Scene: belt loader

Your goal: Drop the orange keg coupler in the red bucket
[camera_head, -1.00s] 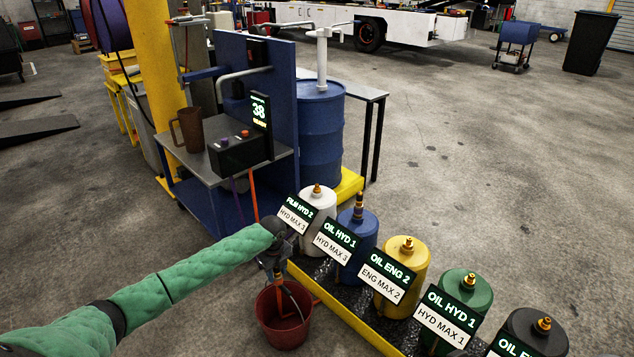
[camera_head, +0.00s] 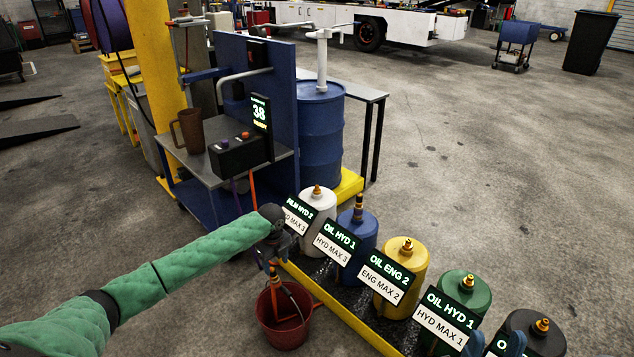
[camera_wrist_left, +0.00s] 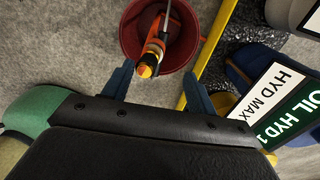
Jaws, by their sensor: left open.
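The orange keg coupler (camera_head: 274,279) stands at the red bucket (camera_head: 267,336), its top above the rim and orange showing inside. In the left wrist view, the coupler (camera_wrist_left: 153,54) with its yellow tip overlaps the red bucket (camera_wrist_left: 130,32). My left gripper (camera_head: 275,257) is over the bucket; in its wrist view the two fingers (camera_wrist_left: 158,82) are apart on either side of the coupler's near end, with gaps visible. Whether the coupler rests on the bucket floor is hidden. Dark blue shapes at the bottom edge seem to be my right gripper (camera_head: 497,346), mostly cut off.
A yellow-edged tray (camera_head: 345,322) with several labelled jugs runs right of the bucket. A blue cart (camera_head: 205,205) with a display and a brown jug (camera_head: 190,131) stands behind. A blue drum (camera_head: 321,135) stands beyond. The floor left of the bucket is clear.

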